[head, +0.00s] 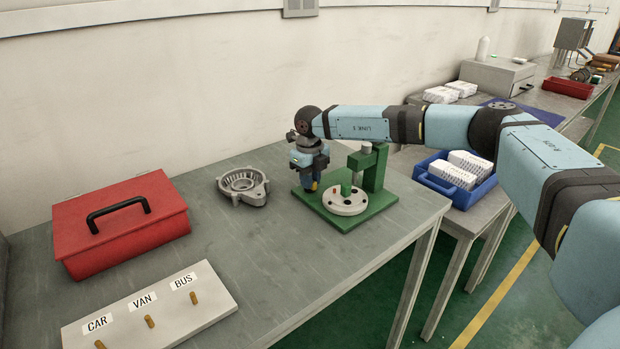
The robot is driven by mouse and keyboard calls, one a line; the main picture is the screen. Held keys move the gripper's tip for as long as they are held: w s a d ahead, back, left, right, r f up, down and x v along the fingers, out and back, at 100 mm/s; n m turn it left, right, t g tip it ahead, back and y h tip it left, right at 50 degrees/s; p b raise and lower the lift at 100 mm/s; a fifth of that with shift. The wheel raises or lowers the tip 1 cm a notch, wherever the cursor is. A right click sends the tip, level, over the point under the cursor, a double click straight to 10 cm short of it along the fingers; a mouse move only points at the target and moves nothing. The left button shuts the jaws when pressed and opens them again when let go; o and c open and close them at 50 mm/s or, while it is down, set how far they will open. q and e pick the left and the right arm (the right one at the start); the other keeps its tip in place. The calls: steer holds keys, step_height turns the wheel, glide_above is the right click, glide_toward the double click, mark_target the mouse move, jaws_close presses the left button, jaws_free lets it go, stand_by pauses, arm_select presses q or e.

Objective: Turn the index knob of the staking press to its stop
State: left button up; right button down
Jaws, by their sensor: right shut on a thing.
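The staking press (376,205) stands on the grey bench near its right end. It has a green base and column, and a pale round dial plate (345,203) with a small red mark and a green post above it. My right gripper (309,186) points down over the left back part of the green base, beside the dial plate. It is shut on the index knob there; the fingers and wrist hide the knob, so its angle cannot be read. My left gripper is not in view.
A grey metal housing (243,186) lies left of the press. A red toolbox (121,222) and a white board with pegs labelled CAR, VAN and BUS (190,318) are further left. A blue bin (463,198) with white boxes stands right of the press. The bench middle is clear.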

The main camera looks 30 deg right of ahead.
steer(key=n+p, duration=0.2)
steer(key=n, duration=0.3)
steer(key=shift+r+n, duration=0.1)
steer(key=shift+n, duration=0.3)
steer(key=n+p, duration=0.1)
steer(key=n, duration=0.4)
steer(key=shift+n, duration=0.3)
steer(key=n, duration=1.1)
steer(key=shift+n, duration=0.3)
steer(key=c, duration=1.1)
jaws_free()
